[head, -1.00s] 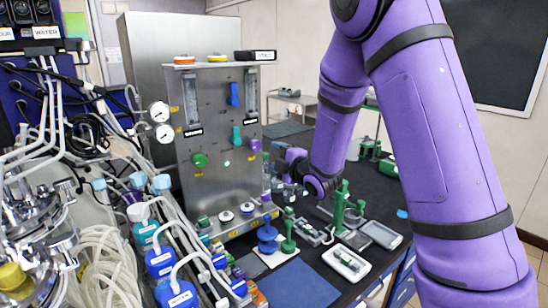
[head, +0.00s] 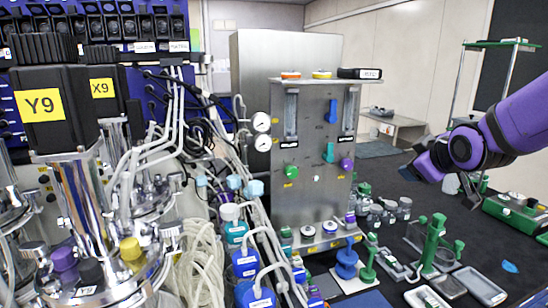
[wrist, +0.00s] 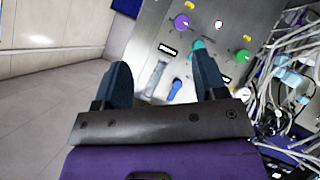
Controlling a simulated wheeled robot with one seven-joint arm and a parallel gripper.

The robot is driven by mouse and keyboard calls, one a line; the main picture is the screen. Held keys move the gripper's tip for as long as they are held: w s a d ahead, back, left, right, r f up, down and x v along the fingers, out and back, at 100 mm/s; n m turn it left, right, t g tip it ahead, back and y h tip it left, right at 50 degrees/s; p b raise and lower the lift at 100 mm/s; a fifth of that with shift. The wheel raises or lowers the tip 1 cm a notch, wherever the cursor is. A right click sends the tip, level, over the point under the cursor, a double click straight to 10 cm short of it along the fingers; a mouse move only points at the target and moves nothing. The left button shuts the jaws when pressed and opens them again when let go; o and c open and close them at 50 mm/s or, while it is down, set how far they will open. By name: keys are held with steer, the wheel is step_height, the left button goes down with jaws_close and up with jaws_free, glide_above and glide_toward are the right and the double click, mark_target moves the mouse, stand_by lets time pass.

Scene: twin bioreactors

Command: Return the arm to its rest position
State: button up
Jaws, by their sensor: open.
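My purple arm (head: 520,122) reaches in from the right edge in the head view. My gripper (head: 408,172) is at its left end, in the air to the right of the steel control panel (head: 262,184) and above the dark bench. In the wrist view my gripper (wrist: 164,78) shows two dark blue fingers spread apart, with nothing held between them. The steel panel with its coloured knobs (wrist: 182,22) lies beyond the fingers, apart from them. The exact distance cannot be told.
Bioreactor vessels (head: 85,210) with tubing stand at the left. Blue-capped bottles (head: 245,262) stand before the panel. Green stands (head: 432,245) and trays (head: 480,285) are on the bench below the arm. A green rack (head: 518,215) is at the right. Air around the gripper looks free.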

steer(key=s+a+r+m+g, duration=0.1)
steer(key=s+m+g, duration=0.5)
steer(key=s, duration=1.9)
steer(key=shift+s+a+r+m+g, duration=0.35)
steer(key=shift+r+m, duration=0.35)
steer(key=shift+m, duration=0.4)
steer(key=shift+d, duration=0.1)
